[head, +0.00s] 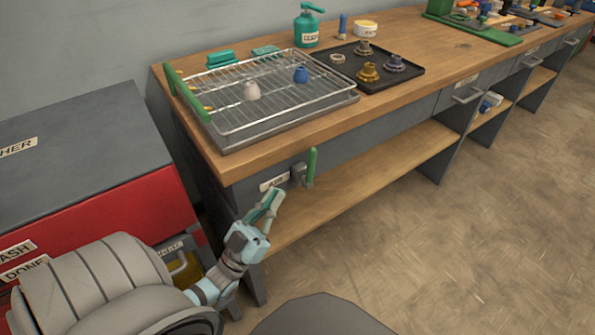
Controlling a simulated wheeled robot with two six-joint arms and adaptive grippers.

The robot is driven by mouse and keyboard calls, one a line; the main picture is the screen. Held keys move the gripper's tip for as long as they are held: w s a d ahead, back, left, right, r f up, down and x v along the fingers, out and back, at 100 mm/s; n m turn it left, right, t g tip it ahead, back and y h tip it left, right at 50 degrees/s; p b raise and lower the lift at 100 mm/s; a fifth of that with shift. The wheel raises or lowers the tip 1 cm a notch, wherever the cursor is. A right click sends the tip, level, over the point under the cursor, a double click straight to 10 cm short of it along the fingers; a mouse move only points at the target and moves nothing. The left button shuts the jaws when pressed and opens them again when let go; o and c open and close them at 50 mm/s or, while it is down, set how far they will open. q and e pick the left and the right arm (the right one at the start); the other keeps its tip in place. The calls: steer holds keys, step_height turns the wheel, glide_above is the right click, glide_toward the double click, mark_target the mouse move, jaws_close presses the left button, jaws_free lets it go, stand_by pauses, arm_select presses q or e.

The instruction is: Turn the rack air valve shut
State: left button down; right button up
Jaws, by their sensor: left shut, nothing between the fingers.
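The air valve (299,173) is mounted on the front face of the workbench, below the rack. Its green lever (312,165) stands roughly upright, and a small white label (273,182) sits to its left. My left gripper (272,199) is below and left of the lever, in front of the bench. It is shut and empty, and appears apart from the lever. The wire rack (270,85) stands in a metal tray on the bench, with a green bar along its left end. My right gripper is out of view.
A red and grey machine (150,200) is at the left. The lower shelf (350,185) looks clear near the valve.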

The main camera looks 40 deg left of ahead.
mark_target(312, 154)
arm_select(q)
steer(key=w, duration=0.2)
steer(key=w+r, duration=0.1)
steer(key=w, duration=0.1)
steer(key=w+r+b, duration=0.1)
steer(key=w, duration=0.2)
steer(key=shift+w+d, duration=0.1)
steer(key=shift+d, duration=0.25)
steer(key=shift+r, duration=0.1)
